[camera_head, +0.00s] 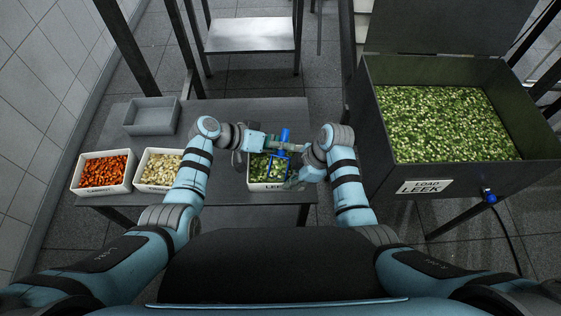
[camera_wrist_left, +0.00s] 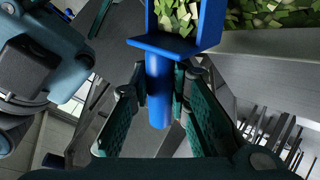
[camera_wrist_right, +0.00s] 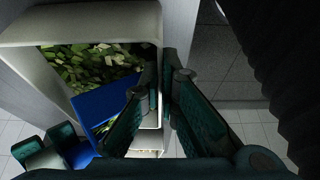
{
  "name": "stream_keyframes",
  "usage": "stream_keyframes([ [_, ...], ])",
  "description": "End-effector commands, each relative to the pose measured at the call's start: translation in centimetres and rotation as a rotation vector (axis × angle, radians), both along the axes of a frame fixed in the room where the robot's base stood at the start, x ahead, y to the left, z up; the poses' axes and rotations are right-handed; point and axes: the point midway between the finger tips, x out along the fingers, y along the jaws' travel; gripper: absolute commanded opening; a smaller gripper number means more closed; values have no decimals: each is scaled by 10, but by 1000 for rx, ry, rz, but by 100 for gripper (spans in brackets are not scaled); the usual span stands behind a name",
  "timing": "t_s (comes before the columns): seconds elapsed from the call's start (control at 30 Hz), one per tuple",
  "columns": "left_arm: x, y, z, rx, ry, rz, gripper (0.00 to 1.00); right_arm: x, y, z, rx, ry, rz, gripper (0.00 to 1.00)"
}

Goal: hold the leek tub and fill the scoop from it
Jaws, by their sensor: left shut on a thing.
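The leek tub (camera_head: 267,187) is white, holds chopped green leek, and stands at the table's right front edge. The blue scoop (camera_head: 284,135) is over and partly in the tub, its handle rising from it. My left gripper (camera_head: 277,145) is shut on the scoop's handle; the left wrist view shows the handle (camera_wrist_left: 158,90) between the fingers and leek pieces (camera_wrist_left: 178,14) in the bowl. My right gripper (camera_wrist_right: 162,82) has its fingers close on either side of the tub's side wall (camera_wrist_right: 152,55) and appears shut on it. The scoop's lower part is partly hidden.
A white tub of orange pieces (camera_head: 102,186) and a white tub of pale pieces (camera_head: 158,186) stand at the table's left front. An empty grey tray (camera_head: 152,118) is behind them. A large dark bin of leek (camera_head: 430,174) stands at right.

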Motion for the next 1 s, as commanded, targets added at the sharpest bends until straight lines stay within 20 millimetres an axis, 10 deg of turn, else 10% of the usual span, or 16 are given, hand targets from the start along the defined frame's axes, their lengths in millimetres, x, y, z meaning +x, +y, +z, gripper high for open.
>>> stream_keyframes([
  [0.4, 1, 0, 39, 98, 314, 1, 0, 0, 0, 0, 0, 0, 0, 0],
  [1.0, 0, 0, 84, 101, 325, 1, 0, 0, 0, 0, 0, 0, 0, 0],
])
